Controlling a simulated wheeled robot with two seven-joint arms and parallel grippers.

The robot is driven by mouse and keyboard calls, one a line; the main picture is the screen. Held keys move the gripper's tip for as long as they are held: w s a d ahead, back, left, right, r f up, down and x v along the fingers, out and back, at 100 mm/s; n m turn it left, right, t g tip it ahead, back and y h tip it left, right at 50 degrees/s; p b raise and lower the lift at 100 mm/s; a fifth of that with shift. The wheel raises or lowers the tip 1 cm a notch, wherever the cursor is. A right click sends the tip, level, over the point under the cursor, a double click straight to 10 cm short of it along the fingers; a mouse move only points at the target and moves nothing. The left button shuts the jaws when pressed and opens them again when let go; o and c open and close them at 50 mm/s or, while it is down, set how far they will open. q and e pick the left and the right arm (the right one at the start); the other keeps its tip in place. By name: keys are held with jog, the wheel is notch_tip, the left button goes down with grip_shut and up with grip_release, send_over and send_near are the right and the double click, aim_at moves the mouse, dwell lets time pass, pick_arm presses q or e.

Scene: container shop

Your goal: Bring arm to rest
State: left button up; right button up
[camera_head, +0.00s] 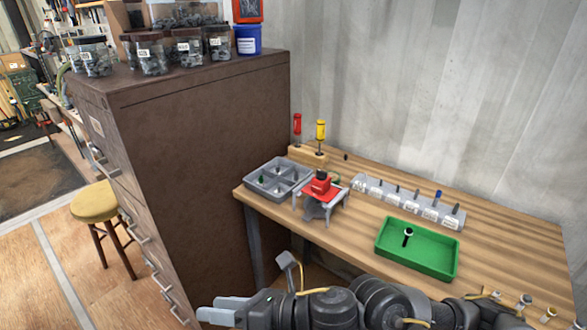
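My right gripper (212,311) shows at the bottom edge, left of the table, in front of the brown cabinet. Its arm comes in from the lower right and lies across the bottom of the view, in front of the table's near edge. The pale fingertips point left; they are seen from the side and partly cut off, so I cannot tell whether they are apart. I see nothing held. My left gripper and arm are not in view.
The wooden table (500,230) carries a green tray (440,268) with a dark-and-white piece, a grey divided tray (290,167), a red-topped fixture (321,184), a labelled rack (405,203) and screwdrivers (320,131). The tall brown cabinet (205,150) stands left; beyond is a stool (95,203).

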jog(key=w+d+f+m+t+h, duration=0.35)
jog(key=d+m, duration=0.45)
jog(key=m, duration=0.5)
jog(key=w+d+f+m+t+h, duration=0.2)
jog(key=d+f+m+t+h, duration=0.25)
jog(key=d+m, duration=0.6)
jog(key=s+d+f+m+g+h, duration=0.7)
jog(key=s+d+f+m, duration=0.9)
jog(key=s+d+m, duration=0.15)
notch_tip(320, 180, down, 26)
jog(key=s+g, duration=0.1)
jog(key=g, duration=0.1)
jog(key=s+d+f, duration=0.2)
jog(key=s+f, duration=0.6)
jog(key=s+d+f, duration=0.1)
jog(key=s+f, duration=0.7)
jog(key=shift+s+d+m+g, duration=0.3)
jog(key=shift+d+g, duration=0.05)
jog(key=shift+g, duration=0.05)
